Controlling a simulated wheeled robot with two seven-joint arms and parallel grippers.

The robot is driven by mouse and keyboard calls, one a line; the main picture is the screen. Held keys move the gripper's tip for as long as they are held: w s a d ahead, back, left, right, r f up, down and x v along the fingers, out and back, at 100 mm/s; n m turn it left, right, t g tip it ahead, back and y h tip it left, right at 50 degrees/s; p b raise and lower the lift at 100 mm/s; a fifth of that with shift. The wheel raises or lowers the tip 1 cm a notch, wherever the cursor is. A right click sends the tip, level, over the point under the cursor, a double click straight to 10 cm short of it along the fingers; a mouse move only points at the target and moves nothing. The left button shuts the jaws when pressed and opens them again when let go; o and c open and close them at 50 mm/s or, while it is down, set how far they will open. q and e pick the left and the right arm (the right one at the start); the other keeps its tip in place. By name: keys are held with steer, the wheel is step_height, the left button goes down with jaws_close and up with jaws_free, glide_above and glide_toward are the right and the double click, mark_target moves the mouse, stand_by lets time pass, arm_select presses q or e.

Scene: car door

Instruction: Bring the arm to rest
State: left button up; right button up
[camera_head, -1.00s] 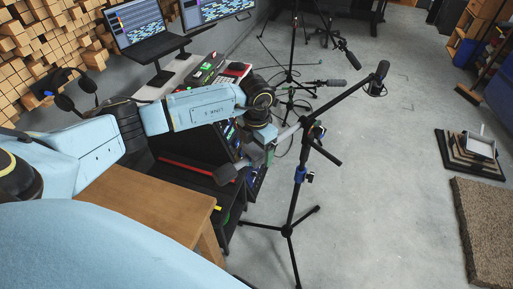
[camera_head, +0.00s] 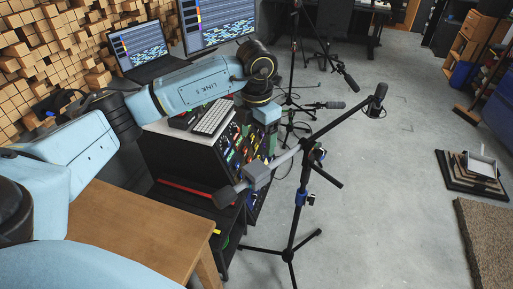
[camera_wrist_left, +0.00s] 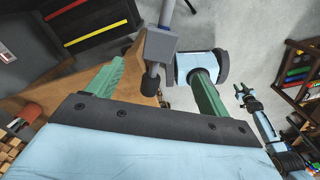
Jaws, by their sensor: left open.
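My left arm (camera_head: 207,88) reaches in from the left over the equipment in the head view, with its wrist bent down at the blue end (camera_head: 267,112). My left gripper (camera_wrist_left: 154,72) is open, its two green fingers wide apart in the wrist view. A grey block (camera_wrist_left: 163,44) on the microphone stand's boom shows between the finger lines, with a black end below it. I cannot tell its distance from the fingers. The jaws are hard to make out in the head view. A blue and black arm with a small claw (camera_wrist_left: 243,92) shows at right in the wrist view.
The microphone stand (camera_head: 300,195) stands close to my left gripper, its boom slanting up to a microphone (camera_head: 377,98). A black equipment rack (camera_head: 190,160), wooden table (camera_head: 140,228), laptop (camera_head: 140,45) and monitor (camera_head: 215,22) are at left.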

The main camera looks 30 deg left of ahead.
mark_target(256, 167)
arm_select(q)
steer(key=shift+r, duration=0.2)
step_height(256, 167, down, 14)
steer(key=shift+r+p, duration=0.2)
steer(key=shift+p, duration=0.3)
steer(key=shift+r, duration=0.3)
stand_by(0.3)
